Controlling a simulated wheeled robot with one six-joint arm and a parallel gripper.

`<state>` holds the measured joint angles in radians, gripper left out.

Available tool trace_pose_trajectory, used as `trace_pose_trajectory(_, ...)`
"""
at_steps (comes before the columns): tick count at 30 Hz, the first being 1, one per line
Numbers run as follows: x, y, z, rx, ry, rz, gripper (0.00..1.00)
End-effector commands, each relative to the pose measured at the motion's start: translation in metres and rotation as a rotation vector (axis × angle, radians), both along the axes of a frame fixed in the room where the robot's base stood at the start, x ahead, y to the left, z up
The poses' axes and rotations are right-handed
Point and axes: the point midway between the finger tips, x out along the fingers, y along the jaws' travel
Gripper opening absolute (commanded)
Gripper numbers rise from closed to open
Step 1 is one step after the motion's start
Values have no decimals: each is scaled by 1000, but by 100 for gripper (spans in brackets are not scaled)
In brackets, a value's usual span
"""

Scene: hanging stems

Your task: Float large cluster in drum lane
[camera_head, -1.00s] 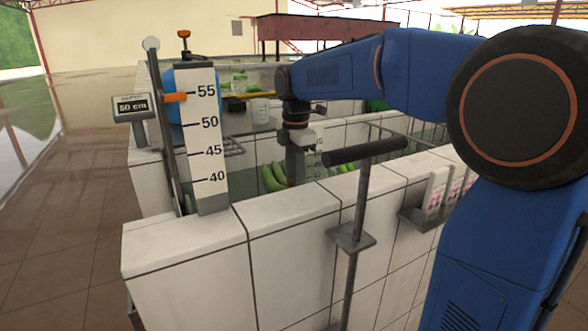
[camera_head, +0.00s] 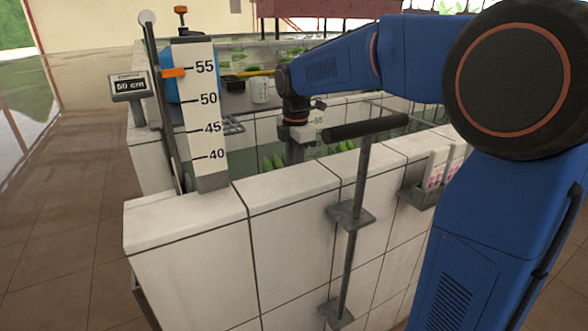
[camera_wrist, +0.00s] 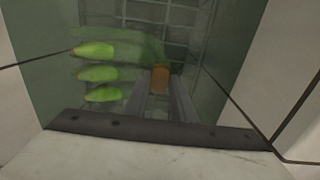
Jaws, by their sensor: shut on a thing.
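The banana cluster shows as several green fingers (camera_wrist: 97,73) at the left of the wrist view, low in the tiled tank. More of it looks dim and blurred, seemingly under the water. My gripper (camera_wrist: 161,92) reaches down over the tank wall and is shut on an orange-brown piece (camera_wrist: 160,78), which looks like the cluster's crown. The wall hides the fingertips and most of the cluster there.
The white tiled wall (camera_head: 290,183) stands between my base and the water. A level scale (camera_head: 203,112) and a display reading 50 cm (camera_head: 130,87) stand at its left. A T-handled rod (camera_head: 362,180) stands close in front. A cup (camera_head: 259,90) sits behind.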

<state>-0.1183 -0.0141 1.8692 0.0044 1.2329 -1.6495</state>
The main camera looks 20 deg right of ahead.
Motion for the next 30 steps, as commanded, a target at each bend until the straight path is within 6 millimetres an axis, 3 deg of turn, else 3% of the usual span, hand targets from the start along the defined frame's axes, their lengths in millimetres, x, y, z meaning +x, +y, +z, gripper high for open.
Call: trace_pose_trajectory(30,0,0,-10,0,0,0,0)
